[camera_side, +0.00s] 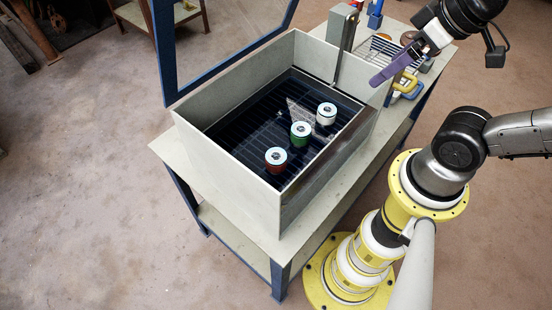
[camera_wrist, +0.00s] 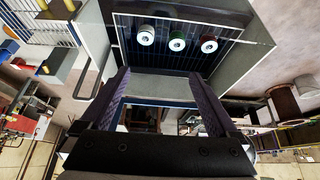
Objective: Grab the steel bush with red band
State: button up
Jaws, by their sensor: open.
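The steel bush with red band (camera_side: 276,160) stands upright on the dark slatted floor of a grey open box (camera_side: 225,170), nearest the box's front corner. In the wrist view the bush (camera_wrist: 209,45) is the rightmost of three. A green-banded bush (camera_side: 300,134) and a white bush (camera_side: 326,114) stand in a row with it, apart from each other. My gripper (camera_side: 378,82) is outside the box, above its right wall, well away from the bushes. Its purple fingers (camera_wrist: 159,75) are wide apart with nothing between them.
The box has high walls on a table (camera_side: 165,150). A blue frame (camera_side: 165,60) rises at the back left.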

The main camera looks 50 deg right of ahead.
jog(key=n, duration=0.2)
jog(key=n+g+y, duration=0.1)
jog(key=n+g, duration=0.5)
jog(key=n, duration=1.2)
send_over(276, 156)
jog(key=d, duration=0.1)
jog(key=f, duration=1.8)
jog(key=shift+s, duration=0.25)
jog(key=shift+w+a+f, duration=0.1)
jog(key=shift+a+f, duration=0.05)
jog(key=shift+f, duration=0.85)
jog(key=shift+w+a+f, duration=0.1)
jog(key=shift+a+f, duration=0.1)
jog(key=shift+f, duration=0.85)
jog(key=shift+w+a+f, duration=0.1)
jog(key=shift+a+f, duration=0.05)
jog(key=shift+f, duration=0.85)
grip_shut()
